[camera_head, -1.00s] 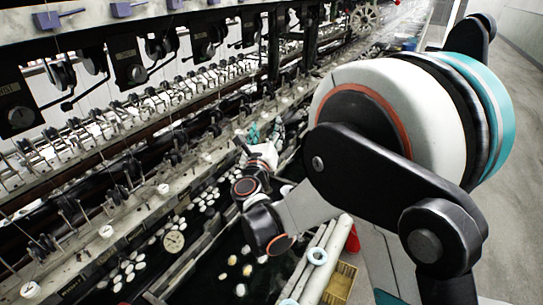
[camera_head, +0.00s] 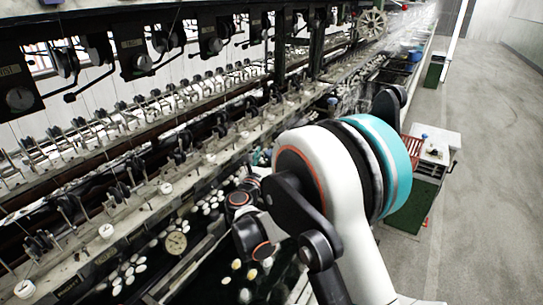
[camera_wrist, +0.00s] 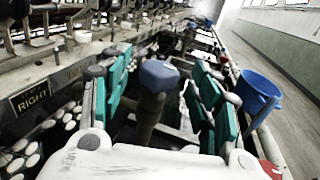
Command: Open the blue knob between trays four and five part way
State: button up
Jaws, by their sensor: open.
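The blue knob (camera_wrist: 158,75) stands on a dark post in the middle of the wrist view. My gripper (camera_wrist: 161,64) is open, with one teal-padded finger (camera_wrist: 115,82) left of the knob and the other (camera_wrist: 216,105) right of it. The knob shows between the two fingers, with space on both sides; I cannot tell its exact depth relative to the fingertips. In the head view my arm hides the knob and most of my gripper; only a bit of teal shows beyond the wrist.
White cocoons (camera_head: 130,268) float in the dark basins on the left. A blue bucket (camera_wrist: 259,91) is at right in the wrist view. A green cabinet (camera_head: 425,185) stands beside open floor (camera_head: 490,150).

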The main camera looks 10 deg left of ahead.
jog(key=shift+w+d+b, duration=0.15)
jog(key=shift+w+b, duration=0.2)
jog(key=shift+w, duration=1.6)
jog(key=shift+c, duration=0.6)
jog(key=c, duration=1)
